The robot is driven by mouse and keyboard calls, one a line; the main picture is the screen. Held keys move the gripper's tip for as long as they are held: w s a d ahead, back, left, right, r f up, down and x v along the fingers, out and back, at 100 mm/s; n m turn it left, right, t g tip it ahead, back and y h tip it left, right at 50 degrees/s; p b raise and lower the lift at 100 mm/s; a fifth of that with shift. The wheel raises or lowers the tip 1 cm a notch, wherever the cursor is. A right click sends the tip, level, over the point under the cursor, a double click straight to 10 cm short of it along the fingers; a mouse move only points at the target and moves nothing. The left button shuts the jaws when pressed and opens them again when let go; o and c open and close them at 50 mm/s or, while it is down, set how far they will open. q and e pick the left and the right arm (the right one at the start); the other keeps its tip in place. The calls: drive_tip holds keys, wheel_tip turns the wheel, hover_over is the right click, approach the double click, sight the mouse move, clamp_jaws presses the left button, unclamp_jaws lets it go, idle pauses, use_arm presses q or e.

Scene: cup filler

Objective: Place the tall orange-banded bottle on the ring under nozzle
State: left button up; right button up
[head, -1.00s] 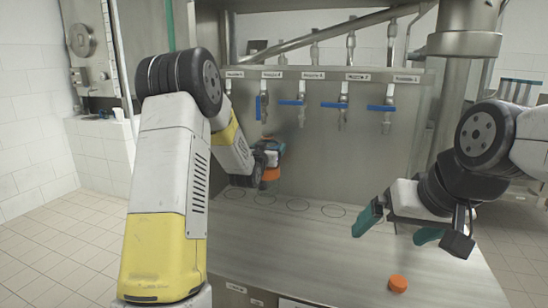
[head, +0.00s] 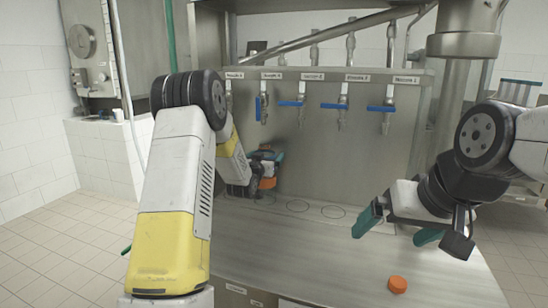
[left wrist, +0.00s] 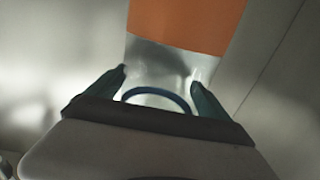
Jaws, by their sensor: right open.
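The tall orange-banded bottle (head: 267,183) is at the back of the steel counter, partly hidden by my left gripper. My left gripper (head: 266,157) is at its upper part; in the left wrist view its teal fingers (left wrist: 160,85) lie along both sides of the clear part of the bottle (left wrist: 175,25), and it appears shut on it. The bottle is below the second nozzle from the left (head: 263,120), close to the ring marks. I cannot tell whether its base touches the counter. My right gripper (head: 398,228) is open and empty over the right of the counter.
An orange cap (head: 397,284) lies on the front right of the counter (head: 300,255). Several nozzles with blue handles hang from the back panel (head: 330,150). Ring marks (head: 333,212) right of the bottle are empty. The counter's middle is clear.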

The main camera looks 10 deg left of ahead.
use_arm(q)
drive_tip(key=shift+r, duration=0.1)
drive_tip(key=s+r+g, duration=0.1)
drive_tip(key=s+g, duration=0.3)
drive_tip(key=s, duration=1.2)
drive_tip(key=s+d+r+g, duration=0.1)
drive_tip(key=s+r+g, duration=0.1)
drive_tip(key=s, duration=1.4)
drive_tip(key=s+d+r+g, duration=0.1)
drive_tip(key=s+g, duration=0.4)
drive_tip(key=s, duration=1.1)
drive_tip(key=shift+s+d+r+n+g, duration=0.15)
drive_tip(key=shift+s+r+n+g, duration=0.15)
drive_tip(key=shift+r, duration=0.3)
